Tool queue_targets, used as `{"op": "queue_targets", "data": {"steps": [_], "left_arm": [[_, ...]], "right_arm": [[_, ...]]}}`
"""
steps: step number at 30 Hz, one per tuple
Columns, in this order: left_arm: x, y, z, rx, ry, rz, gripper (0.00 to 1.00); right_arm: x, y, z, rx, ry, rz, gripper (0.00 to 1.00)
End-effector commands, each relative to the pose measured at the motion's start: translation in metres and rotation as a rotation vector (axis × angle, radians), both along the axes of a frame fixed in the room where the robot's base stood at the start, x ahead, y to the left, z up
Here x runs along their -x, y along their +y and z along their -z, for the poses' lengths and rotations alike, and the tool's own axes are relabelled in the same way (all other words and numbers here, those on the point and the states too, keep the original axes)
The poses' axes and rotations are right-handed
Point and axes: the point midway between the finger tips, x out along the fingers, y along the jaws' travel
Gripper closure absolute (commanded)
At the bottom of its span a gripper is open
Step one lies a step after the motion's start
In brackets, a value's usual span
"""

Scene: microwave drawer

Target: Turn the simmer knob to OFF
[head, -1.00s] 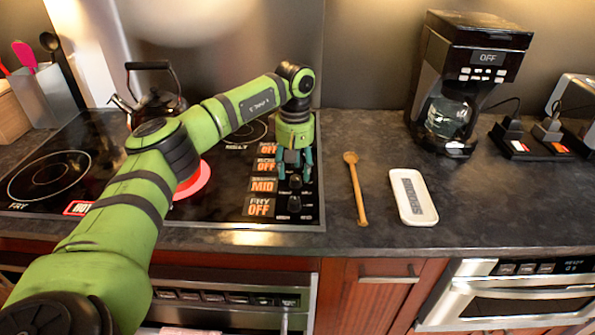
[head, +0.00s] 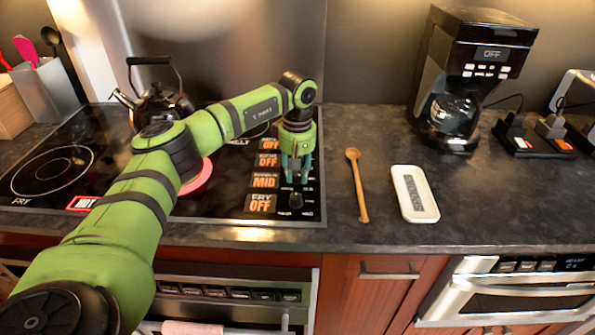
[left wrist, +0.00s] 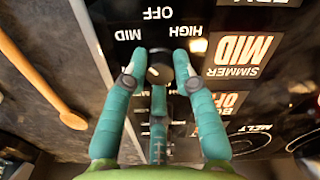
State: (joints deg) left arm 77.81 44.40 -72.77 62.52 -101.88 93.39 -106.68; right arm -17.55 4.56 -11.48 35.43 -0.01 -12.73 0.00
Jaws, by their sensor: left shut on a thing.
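The simmer knob (left wrist: 158,72) is a small dark round knob between the fingertips of my left gripper in the left wrist view. The words OFF, MID and HIGH stand around it, upside down there. My left gripper (head: 297,178) has green-blue fingers and is shut on the knob from above; the fingers hide it in the head view. The simmer display (head: 264,181) reads MID in orange, and it also shows in the left wrist view (left wrist: 238,55). The knob's exact pointer angle is hard to tell. My right gripper is not in view.
A black kettle (head: 160,103) stands at the back, and a burner (head: 196,176) glows red. A wooden spoon (head: 358,188) and white spoon rest (head: 414,194) lie to the right.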

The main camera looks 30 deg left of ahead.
Motion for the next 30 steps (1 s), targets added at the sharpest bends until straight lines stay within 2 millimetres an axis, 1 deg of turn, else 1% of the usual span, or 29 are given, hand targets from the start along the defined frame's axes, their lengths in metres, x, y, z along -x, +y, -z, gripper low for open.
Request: {"op": "queue_targets", "data": {"steps": [1,5,11,30], "left_arm": [[0.0016,-0.0026,0.0019,0.005,0.008,-0.003,1.00],[0.0017,-0.0031,0.0021,0.006,0.010,-0.039,1.00],[0.0015,-0.0039,0.0023,0.006,0.012,-0.157,1.00],[0.0002,-0.0052,0.0031,0.005,0.014,-0.750,1.00]], "right_arm": [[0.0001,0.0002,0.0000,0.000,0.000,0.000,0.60],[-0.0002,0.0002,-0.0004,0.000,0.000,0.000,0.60],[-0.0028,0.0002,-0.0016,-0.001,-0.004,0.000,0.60],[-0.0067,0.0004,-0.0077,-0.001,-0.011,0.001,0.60]]}}
